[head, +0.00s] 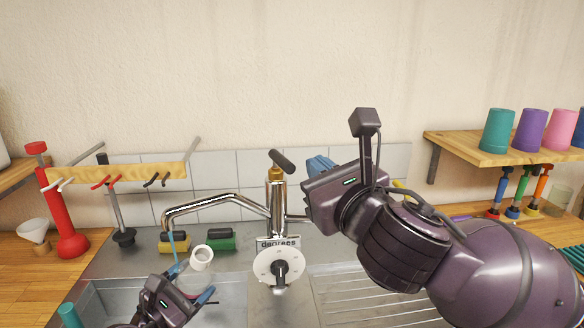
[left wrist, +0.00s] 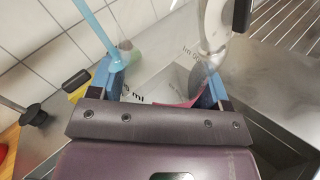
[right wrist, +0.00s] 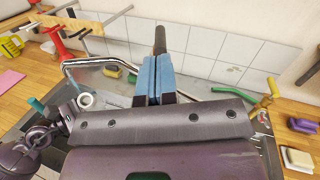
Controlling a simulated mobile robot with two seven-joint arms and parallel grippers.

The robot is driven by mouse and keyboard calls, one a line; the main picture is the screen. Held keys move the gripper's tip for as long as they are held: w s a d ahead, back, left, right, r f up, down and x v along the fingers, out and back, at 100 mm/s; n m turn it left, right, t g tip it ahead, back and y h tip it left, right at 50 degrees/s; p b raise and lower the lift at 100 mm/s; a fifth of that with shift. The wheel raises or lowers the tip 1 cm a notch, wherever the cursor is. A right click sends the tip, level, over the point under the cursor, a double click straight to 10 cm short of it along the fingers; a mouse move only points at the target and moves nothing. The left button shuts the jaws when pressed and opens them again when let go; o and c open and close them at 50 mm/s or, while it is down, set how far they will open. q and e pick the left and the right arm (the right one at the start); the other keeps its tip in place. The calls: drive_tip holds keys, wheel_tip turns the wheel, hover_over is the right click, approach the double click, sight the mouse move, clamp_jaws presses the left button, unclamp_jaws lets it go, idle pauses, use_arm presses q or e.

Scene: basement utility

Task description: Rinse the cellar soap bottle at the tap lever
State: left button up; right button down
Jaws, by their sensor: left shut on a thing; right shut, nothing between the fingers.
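The clear soap bottle (head: 194,279) with a white ring-shaped top (head: 202,257) is in my left gripper (head: 190,283), over the sink below the tap spout. In the left wrist view the see-through bottle (left wrist: 160,88) with printed markings sits between the blue fingers. A light blue water stream (head: 172,250) comes down from the spout; it also shows in the left wrist view (left wrist: 95,27). Whether it meets the bottle is unclear. The chrome tap (head: 215,200) has a dark lever (head: 282,161) on top. My right gripper (head: 316,165) is shut and empty, close to the lever's right; contact is unclear.
A dial marked "degrees" (head: 280,267) stands in front of the tap. Yellow (head: 174,243) and green (head: 221,240) sponges lie behind the sink (head: 232,300). A wooden hook rail (head: 120,172) is at left. A shelf (head: 490,147) with cups is at right, above brushes.

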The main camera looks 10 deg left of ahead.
sight(281, 167)
drive_tip(key=w+d+r+m+g+h, duration=0.25)
drive_tip(key=w+m+g, duration=0.4)
drive_tip(key=m, duration=0.65)
drive_tip(key=w+d+r+m+g+h, duration=0.1)
drive_tip(key=w+d+r+m+g, duration=0.25)
drive_tip(key=w+m, duration=0.75)
drive_tip(key=s+a+f+m+g+y, duration=0.1)
drive_tip(key=s+a+f+m+g, duration=0.4)
drive_tip(key=a+f+m, duration=0.4)
drive_tip(key=shift+a+m, duration=0.25)
drive_tip(key=shift+m, duration=1.85)
